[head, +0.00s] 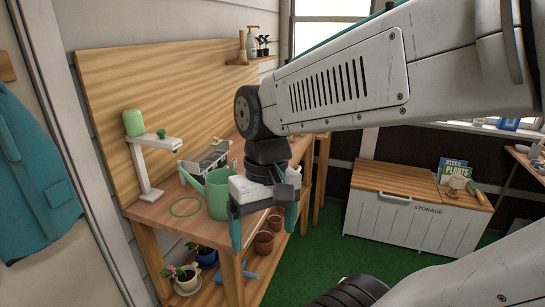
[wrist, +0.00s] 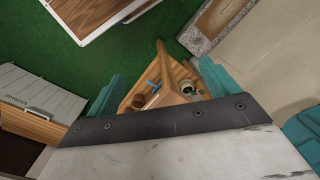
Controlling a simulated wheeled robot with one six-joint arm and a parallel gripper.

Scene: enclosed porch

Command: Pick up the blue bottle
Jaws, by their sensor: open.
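I cannot make out a clear blue bottle in either view. A small blue item (head: 508,124) sits on the windowsill at the far right of the head view, too small to identify. Another flat blue object (head: 248,273) lies on the bench's lower shelf. My gripper (head: 263,222) hangs open and empty in front of the potting bench (head: 165,210), beside a green watering can (head: 217,195) in the picture. In the wrist view my gripper (wrist: 160,85) shows two teal fingers spread apart, with the bench and small items below between them.
A white storage chest (head: 410,222) with a wooden lid stands right of the bench. Green floor (head: 330,255) is clear between.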

